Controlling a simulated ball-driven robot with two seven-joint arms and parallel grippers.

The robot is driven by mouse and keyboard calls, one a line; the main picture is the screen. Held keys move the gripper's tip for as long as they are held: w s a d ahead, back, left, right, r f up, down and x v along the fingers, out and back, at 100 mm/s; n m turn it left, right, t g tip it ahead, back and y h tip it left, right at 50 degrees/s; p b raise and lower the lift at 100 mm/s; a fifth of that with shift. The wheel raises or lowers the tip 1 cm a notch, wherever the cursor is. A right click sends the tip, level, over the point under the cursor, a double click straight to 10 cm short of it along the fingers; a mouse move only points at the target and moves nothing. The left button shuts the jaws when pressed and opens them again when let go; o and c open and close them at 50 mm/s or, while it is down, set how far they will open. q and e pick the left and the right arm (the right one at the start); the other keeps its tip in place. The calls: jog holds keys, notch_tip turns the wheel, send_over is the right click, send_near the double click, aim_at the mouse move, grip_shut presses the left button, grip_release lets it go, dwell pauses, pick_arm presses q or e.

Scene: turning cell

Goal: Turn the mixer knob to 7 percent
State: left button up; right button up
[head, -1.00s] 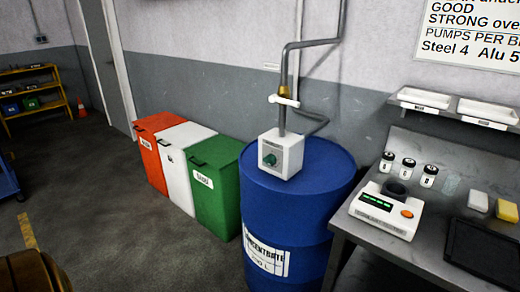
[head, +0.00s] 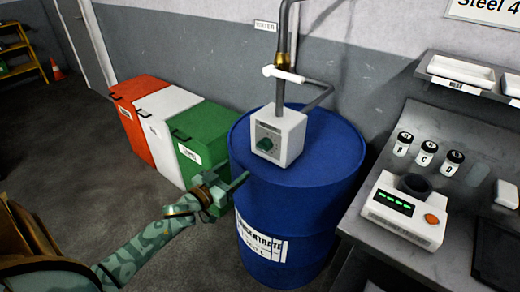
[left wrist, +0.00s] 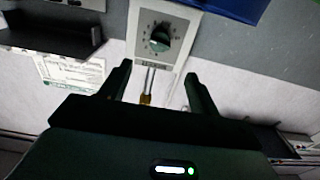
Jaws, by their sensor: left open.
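The mixer is a white box (head: 291,141) on top of the blue concentrate drum (head: 300,190). Its green knob (head: 265,144) faces the front; the setting is too small to read in the head view. In the left wrist view the dial and knob (left wrist: 159,38) appear upside down, just beyond the fingers. My left gripper (head: 228,183) is in front of the drum, below and left of the knob and apart from it. In the left wrist view its two fingers (left wrist: 150,84) are spread with nothing between them. My right gripper is not in view.
Red (head: 127,92), white (head: 158,105) and green (head: 196,135) bins stand left of the drum. A pipe (head: 281,60) with a white-handled valve rises from the mixer. A grey bench (head: 375,205) at right holds a white meter (head: 405,207) and several small jars.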

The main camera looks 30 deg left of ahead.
aim_at(261, 149)
pick_arm(q)
jog(key=w+b, duration=0.1)
jog(key=w, duration=0.3)
jog(key=w+b, duration=0.1)
jog(key=w, duration=0.3)
jog(key=w+d+b, duration=0.1)
jog(key=w, duration=0.3)
jog(key=shift+w+f, duration=0.2)
jog(key=shift+w, duration=0.15)
jog(key=shift+w+r, duration=0.1)
jog(key=shift+w, duration=0.2)
jog(key=c, duration=1)
jog(key=shift+o, duration=0.2)
